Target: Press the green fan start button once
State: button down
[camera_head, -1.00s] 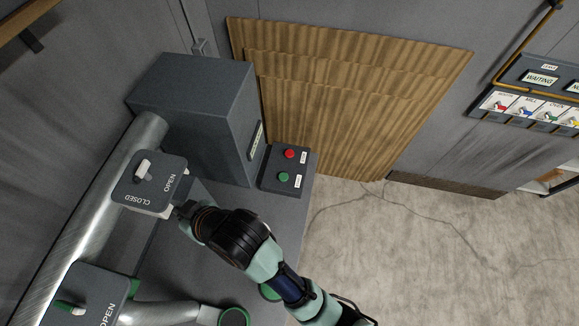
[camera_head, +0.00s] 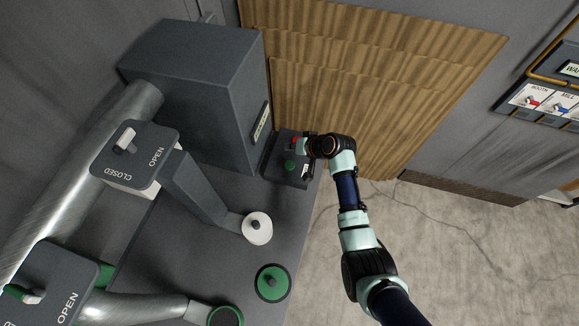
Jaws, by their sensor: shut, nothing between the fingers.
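The green button (camera_head: 290,165) sits on the nearer half of a small dark button box (camera_head: 271,172), with a red button (camera_head: 295,141) behind it. My gripper (camera_head: 307,152) is over the right side of the box, beside the buttons. The arm reaches up to it from the lower right and covers the labels at the box's right. The fingers are small and dark here; they are shut and empty. The green button is in view and uncovered. I cannot tell whether a fingertip touches the box.
A large grey cabinet (camera_head: 196,95) stands just left of the button box. Two OPEN/CLOSED lever plates (camera_head: 140,152) are on the left by a metal pipe (camera_head: 85,170). White (camera_head: 257,229) and green (camera_head: 273,283) round parts lie nearer. Corrugated brown panels (camera_head: 370,70) stand behind.

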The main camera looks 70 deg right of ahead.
dwell(0.3)
jog(key=b, duration=0.8)
send_near(287, 162)
jog(key=x, duration=0.3)
jog(key=w+r+x, duration=0.1)
jog(key=x, duration=0.1)
jog(key=shift+w+d+f, duration=0.15)
jog(key=shift+w+f, duration=0.05)
jog(key=shift+f, duration=0.05)
jog(key=shift+f, duration=0.1)
jog(key=shift+f, duration=0.3)
dwell(0.3)
jog(key=shift+f+b, duration=0.5)
jog(key=shift+f, duration=0.05)
dwell(0.5)
jog(key=shift+r+p, duration=0.85)
jog(key=shift+r, duration=0.1)
